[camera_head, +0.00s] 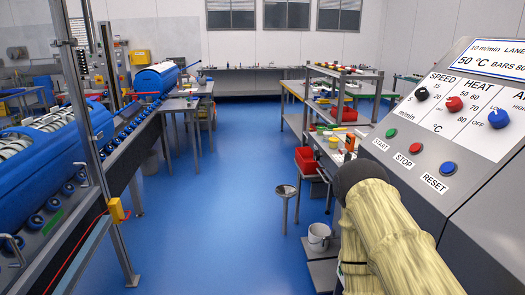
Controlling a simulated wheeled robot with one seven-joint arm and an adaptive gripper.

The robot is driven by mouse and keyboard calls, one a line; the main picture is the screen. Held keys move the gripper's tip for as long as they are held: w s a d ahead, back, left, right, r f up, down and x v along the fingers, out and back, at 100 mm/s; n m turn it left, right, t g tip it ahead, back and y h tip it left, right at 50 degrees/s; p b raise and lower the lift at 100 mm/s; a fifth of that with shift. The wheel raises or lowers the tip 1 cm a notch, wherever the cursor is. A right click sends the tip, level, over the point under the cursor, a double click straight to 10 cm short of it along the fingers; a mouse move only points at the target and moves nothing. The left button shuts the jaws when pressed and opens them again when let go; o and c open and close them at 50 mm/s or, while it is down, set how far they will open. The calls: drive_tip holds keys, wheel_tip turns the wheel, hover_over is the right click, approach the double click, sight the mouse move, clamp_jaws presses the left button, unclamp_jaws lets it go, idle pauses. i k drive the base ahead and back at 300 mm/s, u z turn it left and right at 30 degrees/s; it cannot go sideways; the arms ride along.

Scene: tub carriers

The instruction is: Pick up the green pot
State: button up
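I cannot make out a green pot for certain in the head view. Small green items (324,127) lie on the bench to the right of the middle, too small to tell what they are. My gripper does not show in this view.
A grey control panel (455,160) with knobs and buttons fills the right side. A white bucket (319,236) stands on a low grey ledge, near red bins (307,160). A thin stand (286,205) rises from the floor. Blue machinery (60,160) lines the left. The blue floor (210,225) between is clear.

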sight(320, 129)
drive_tip(key=i, duration=2.25)
drive_tip(key=z, duration=0.05)
